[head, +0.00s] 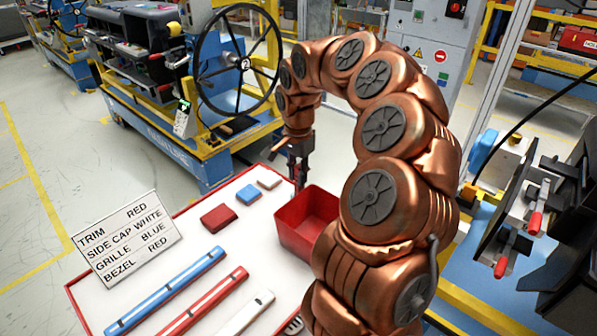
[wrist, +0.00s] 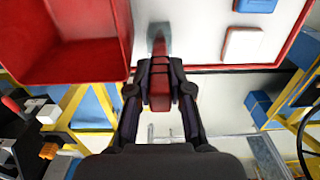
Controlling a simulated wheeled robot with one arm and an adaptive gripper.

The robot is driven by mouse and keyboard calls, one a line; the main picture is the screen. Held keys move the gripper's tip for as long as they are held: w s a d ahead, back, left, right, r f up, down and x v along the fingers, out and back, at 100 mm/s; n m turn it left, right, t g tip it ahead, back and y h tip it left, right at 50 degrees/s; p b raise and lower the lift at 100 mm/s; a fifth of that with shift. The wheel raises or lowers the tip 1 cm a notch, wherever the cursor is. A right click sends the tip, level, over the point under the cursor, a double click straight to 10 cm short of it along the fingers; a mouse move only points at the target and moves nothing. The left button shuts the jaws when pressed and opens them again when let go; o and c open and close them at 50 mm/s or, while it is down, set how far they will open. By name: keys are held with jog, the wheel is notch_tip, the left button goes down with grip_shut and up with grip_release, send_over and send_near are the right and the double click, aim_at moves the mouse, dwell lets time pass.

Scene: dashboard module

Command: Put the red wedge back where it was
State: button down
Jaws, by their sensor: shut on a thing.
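My gripper (head: 299,165) hangs at the far edge of the white-topped, red-rimmed table (head: 165,262), just behind the red bin (head: 307,220). In the wrist view my gripper (wrist: 160,72) is shut on a narrow red piece, which looks like the red wedge (wrist: 160,88). The wedge lies between the two dark fingers, near the table's rim. In the head view the fingers and arm leave it hard to make out. A small grey patch shows just beyond the wedge in the wrist view; I cannot tell what it is.
A red block (head: 219,217), a blue block (head: 249,194) and a white block (head: 269,182) lie on the table. Blue (head: 165,291), red (head: 205,301) and white bars lie nearer. A label sign (head: 127,238) stands left. A steering-wheel bench (head: 190,120) is behind.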

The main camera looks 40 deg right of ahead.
jog(key=shift+f, duration=0.4)
jog(key=c, duration=1.3)
grip_release()
jog(key=shift+r, duration=0.1)
jog(key=shift+c, duration=0.2)
jog(key=shift+r, duration=0.15)
notch_tip(320, 180, up, 12)
jog(key=b, duration=0.3)
